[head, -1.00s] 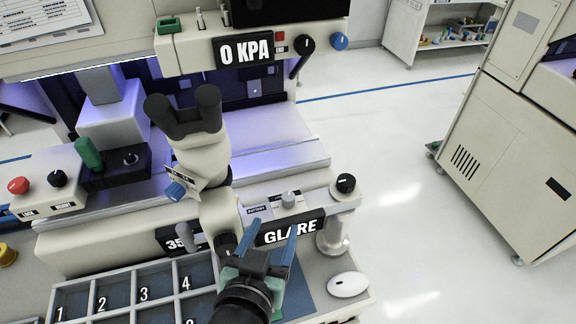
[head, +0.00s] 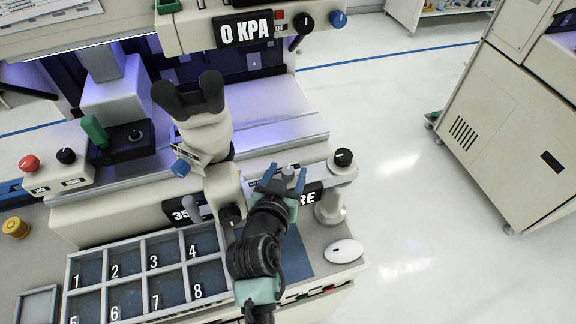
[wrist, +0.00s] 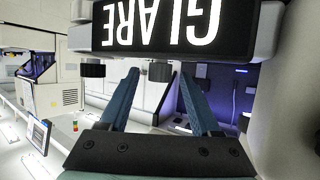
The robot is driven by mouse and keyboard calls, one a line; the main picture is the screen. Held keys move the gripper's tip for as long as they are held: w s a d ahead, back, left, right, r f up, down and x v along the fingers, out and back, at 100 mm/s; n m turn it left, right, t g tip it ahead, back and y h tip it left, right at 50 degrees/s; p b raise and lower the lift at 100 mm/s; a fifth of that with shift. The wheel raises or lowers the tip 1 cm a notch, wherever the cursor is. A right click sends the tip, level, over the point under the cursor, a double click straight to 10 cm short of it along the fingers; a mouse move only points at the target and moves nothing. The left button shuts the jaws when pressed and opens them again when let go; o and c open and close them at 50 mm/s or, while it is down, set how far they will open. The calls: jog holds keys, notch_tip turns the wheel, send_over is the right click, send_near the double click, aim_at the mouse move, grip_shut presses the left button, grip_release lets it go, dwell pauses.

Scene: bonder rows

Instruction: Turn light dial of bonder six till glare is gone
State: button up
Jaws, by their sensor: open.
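The GLARE sign (head: 310,194) is lit on the front of the bonder's right arm, partly covered by my gripper. In the wrist view the same sign (wrist: 160,25) fills the top, upside down. A small grey dial (head: 288,171) stands behind the sign, and a black dial (head: 343,157) with a white mark sits to its right. My gripper (head: 285,178) is open, its blue fingers around or just in front of the grey dial; contact cannot be told. In the wrist view my gripper's fingers (wrist: 160,78) point toward a grey knob (wrist: 160,71); a black knob (wrist: 92,71) is left of them.
The microscope head (head: 200,120) rises left of my gripper. A numbered compartment tray (head: 150,236) and a white mouse-shaped object (head: 343,251) lie in front. The 0 KPA display (head: 245,33) is above. Open floor (head: 420,150) lies to the right, before a beige cabinet (head: 500,150).

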jog(key=shift+x, duration=0.8)
jog(key=shift+s, duration=0.1)
grip_shut()
